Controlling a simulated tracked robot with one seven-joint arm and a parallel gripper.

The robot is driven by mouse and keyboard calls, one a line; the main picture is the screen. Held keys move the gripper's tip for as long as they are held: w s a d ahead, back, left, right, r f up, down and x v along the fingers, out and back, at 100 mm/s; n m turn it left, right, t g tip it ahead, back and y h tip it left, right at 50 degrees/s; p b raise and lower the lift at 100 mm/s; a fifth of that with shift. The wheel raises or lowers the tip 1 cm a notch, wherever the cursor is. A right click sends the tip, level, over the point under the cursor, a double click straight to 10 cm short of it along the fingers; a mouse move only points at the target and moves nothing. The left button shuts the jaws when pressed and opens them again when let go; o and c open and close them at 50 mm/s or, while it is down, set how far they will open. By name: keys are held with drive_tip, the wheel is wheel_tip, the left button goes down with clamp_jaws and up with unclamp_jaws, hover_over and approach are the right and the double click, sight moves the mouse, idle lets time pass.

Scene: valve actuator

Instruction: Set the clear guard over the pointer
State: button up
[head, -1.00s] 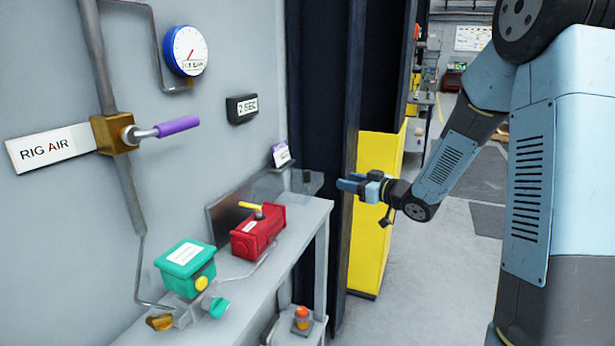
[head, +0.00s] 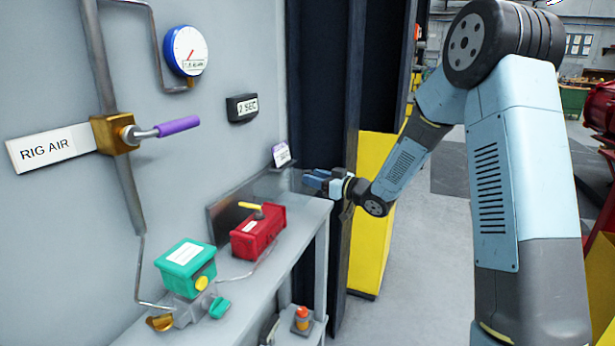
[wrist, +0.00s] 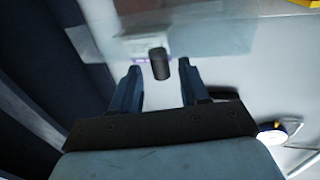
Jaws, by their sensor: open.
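The clear guard (head: 284,184) stands at the far right end of the bench, right of the red actuator (head: 258,236). A yellow pointer (head: 249,205) lies on top of the actuator. In the wrist view the guard shows as a see-through panel (wrist: 215,38) with a dark round knob (wrist: 160,66). My gripper (head: 312,180) is at the bench's right end, beside the guard. In the wrist view its fingers (wrist: 160,76) are open, with the knob in the gap between their tips; contact cannot be told. The fingers hide the knob in the head view.
A purple and white tag (head: 281,154) stands behind the guard. A teal box (head: 187,267) sits on the bench (head: 262,287) nearer the camera. A wall valve with a purple handle (head: 177,126) juts out above. A dark column (head: 318,100) rises behind my gripper.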

sight(289, 179)
drive_tip(key=shift+x, duration=1.7)
drive_tip(key=shift+c, duration=0.2)
clamp_jaws()
